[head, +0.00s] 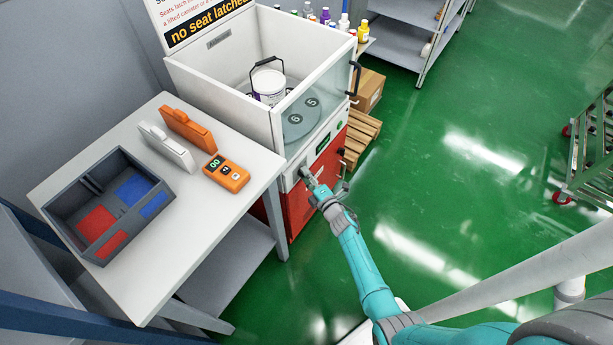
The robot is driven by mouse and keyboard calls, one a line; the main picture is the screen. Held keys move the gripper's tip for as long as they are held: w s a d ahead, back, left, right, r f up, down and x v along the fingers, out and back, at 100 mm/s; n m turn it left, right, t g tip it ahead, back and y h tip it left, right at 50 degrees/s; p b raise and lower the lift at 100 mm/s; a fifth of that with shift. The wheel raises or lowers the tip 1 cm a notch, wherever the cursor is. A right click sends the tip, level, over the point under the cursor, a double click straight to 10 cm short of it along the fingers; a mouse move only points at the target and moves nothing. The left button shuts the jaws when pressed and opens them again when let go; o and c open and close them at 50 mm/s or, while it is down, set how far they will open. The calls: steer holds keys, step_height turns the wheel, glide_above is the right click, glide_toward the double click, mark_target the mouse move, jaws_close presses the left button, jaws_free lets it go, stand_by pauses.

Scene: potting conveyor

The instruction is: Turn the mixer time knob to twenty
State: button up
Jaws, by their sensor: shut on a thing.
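The mixer (277,140) stands at the centre top, with a white open-topped chamber over a red lower cabinet (299,213). Its control strip faces right and carries a small dark display (324,142) with a green button (340,123) beside it. My gripper (307,176) is at the left part of this strip, shut on what appears to be the time knob. The fingers hide most of the knob, so its setting cannot be read. Inside the chamber, a white pail (268,88) with a dark handle stands on a round grey plate with numbered seats.
A white table (190,225) at left holds a dark divided tray (60,207), orange and white cases (188,130) and an orange handheld device (226,173). A wooden pallet (361,137) and cardboard box (369,92) stand behind the mixer.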

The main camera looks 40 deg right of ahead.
steer(key=m+g+y, duration=0.2)
steer(key=m, duration=0.3)
steer(key=m+g+y, duration=0.2)
steer(key=m+y, duration=0.1)
steer(key=m, duration=0.3)
steer(key=d+m+g+y, duration=0.1)
steer(key=m+g+y, duration=0.1)
steer(key=m, duration=0.4)
steer(key=shift+w+r+y, duration=0.2)
steer(key=shift+r+y, duration=0.1)
steer(key=shift+y, duration=0.2)
stand_by(0.7)
stand_by(0.4)
steer(key=o, duration=1.2)
steer(key=shift+c, duration=0.2)
steer(key=shift+d, duration=0.1)
steer(key=v, duration=1.2)
